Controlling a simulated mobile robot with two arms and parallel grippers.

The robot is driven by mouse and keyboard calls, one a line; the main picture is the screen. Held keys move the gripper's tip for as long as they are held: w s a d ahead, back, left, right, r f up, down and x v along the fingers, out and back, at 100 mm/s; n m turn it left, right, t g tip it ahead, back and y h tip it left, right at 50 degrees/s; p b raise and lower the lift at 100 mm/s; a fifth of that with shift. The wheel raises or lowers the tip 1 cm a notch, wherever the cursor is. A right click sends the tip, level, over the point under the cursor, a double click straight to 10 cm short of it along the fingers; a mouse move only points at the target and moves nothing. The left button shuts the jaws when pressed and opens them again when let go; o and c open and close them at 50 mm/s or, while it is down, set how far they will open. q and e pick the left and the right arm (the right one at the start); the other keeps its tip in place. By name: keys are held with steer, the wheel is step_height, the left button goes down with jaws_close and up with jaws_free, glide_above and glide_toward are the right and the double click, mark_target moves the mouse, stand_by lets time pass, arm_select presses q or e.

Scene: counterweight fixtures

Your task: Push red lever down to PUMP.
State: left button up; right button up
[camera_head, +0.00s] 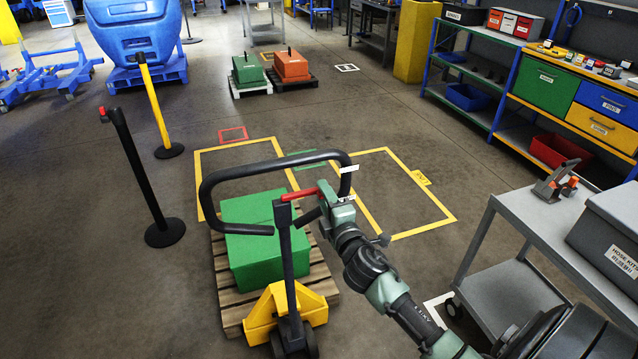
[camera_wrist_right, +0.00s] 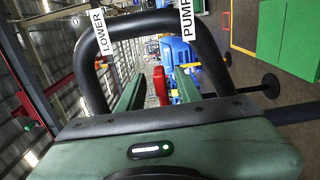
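The red lever (camera_head: 301,193) sits at the top of the pallet jack's post, inside the black loop handle (camera_head: 240,171). In the right wrist view the red lever (camera_wrist_right: 160,84) shows between the two green fingers of my right gripper (camera_wrist_right: 158,92). The fingers are apart, with a gap visible beside the lever; contact is unclear. In the head view my right gripper (camera_head: 322,203) is at the lever's right end. The PUMP label (camera_wrist_right: 187,19) and LOWER label (camera_wrist_right: 97,31) are on the handle. My left gripper is out of view.
The yellow pallet jack (camera_head: 263,312) stands at a wooden pallet (camera_head: 228,288) bearing a green block (camera_head: 262,240). A grey cart (camera_head: 545,215) is at right. Black (camera_head: 140,180) and yellow (camera_head: 154,105) posts stand at left. Yellow-taped floor beyond is clear.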

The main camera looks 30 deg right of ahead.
steer(key=shift+p+x, duration=0.3)
steer(key=shift+x, duration=1.7)
jaws_close()
